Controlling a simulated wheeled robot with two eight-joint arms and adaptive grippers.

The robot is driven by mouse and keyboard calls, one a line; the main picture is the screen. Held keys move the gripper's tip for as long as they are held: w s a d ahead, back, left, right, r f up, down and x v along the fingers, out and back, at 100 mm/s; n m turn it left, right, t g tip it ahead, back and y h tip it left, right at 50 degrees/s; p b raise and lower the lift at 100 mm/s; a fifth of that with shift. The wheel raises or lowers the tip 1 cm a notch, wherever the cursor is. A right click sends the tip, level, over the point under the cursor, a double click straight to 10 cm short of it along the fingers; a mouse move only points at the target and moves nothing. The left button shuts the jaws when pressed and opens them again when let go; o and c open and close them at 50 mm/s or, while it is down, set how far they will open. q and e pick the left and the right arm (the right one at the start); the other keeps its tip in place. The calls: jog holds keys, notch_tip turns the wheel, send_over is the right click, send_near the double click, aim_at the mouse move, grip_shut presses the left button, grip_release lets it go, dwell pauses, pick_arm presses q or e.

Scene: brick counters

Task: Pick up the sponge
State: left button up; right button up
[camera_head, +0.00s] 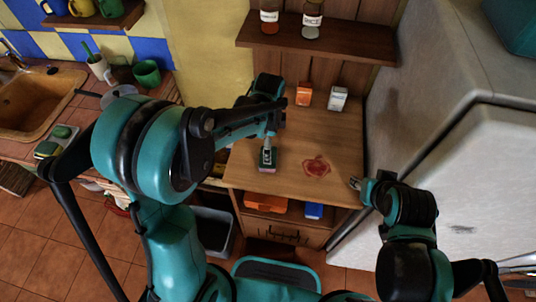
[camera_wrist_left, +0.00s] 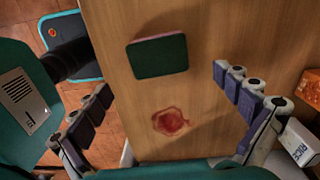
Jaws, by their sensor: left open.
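The sponge (camera_head: 267,160), with a dark green top and a pink lower part, lies flat on the wooden counter near its left edge. In the left wrist view the sponge (camera_wrist_left: 157,56) shows near the top, ahead of the gripper and apart from both fingers. My left gripper (camera_head: 268,138) is above the sponge; its fingers (camera_wrist_left: 168,105) are spread wide and empty. My right gripper (camera_head: 356,184) is by the counter's right edge, well away from the sponge; it is too small to tell whether it is open.
A red stain (camera_head: 317,166) marks the counter right of the sponge. An orange box (camera_head: 304,94) and a white rice box (camera_head: 337,98) stand at the back, below a shelf (camera_head: 340,47) with jars. A grey fridge (camera_head: 430,150) bounds the right side. A sink (camera_head: 38,100) is far left.

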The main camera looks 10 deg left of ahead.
pick_arm(q)
jog(key=shift+s+d+f+b, duration=0.1)
jog(key=shift+s+f+b, duration=0.1)
jog(key=shift+f, duration=0.3)
jog(key=shift+s+f+b, duration=0.1)
jog(key=shift+f+b, duration=0.1)
jog(key=shift+f, duration=0.65)
jog(key=f, duration=0.1)
jog(key=f+b, duration=0.1)
jog(key=f, duration=0.1)
jog(key=f+b, duration=0.1)
jog(key=f, duration=0.1)
jog(key=shift+w+a, duration=0.2)
jog(key=shift+a, duration=0.05)
jog(key=shift+r, duration=0.15)
jog(key=c, duration=0.9)
